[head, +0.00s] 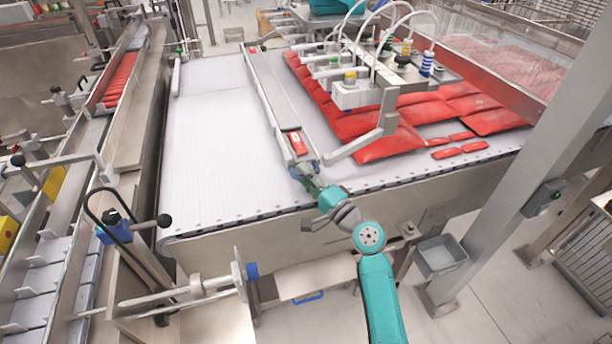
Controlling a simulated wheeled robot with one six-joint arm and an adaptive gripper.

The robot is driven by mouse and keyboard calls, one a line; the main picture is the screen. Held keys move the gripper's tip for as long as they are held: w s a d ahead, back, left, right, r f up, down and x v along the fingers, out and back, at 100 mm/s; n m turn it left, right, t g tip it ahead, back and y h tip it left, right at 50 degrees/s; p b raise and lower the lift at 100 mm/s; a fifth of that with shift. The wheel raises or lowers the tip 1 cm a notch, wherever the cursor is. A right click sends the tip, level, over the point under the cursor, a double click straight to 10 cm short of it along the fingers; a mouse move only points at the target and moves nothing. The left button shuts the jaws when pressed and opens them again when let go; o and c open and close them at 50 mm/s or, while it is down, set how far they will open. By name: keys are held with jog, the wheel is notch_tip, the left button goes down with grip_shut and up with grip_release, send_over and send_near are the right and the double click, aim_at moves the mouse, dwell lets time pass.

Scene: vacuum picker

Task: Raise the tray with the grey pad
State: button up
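A small grey rectangular tray (441,254) sits low at the right, beside the base of the slanted steel post. Its inside looks grey, but I cannot make out a separate pad in it. My gripper (306,178) is at the end of my teal arm, at the near end of the long rail over the white belt. It is well to the left of the tray and higher in the picture. The fingers are small and blend with the rail end, so I cannot tell whether they are open or hold anything.
The white conveyor belt (215,150) fills the middle, with red packs (375,140) under a suction-cup picking head (365,92). The slanted steel post (520,170) stands right of the tray. A rod with a blue collar (251,271) sticks out at lower left.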

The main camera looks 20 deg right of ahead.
grip_shut()
jog(key=shift+d, duration=0.1)
jog(key=d+r, duration=0.3)
jog(key=d, duration=0.4)
jog(key=d+r, duration=0.3)
jog(key=d, duration=0.5)
jog(key=shift+r, duration=0.3)
jog(key=shift+d, duration=0.15)
grip_release()
jog(key=shift+d, duration=0.15)
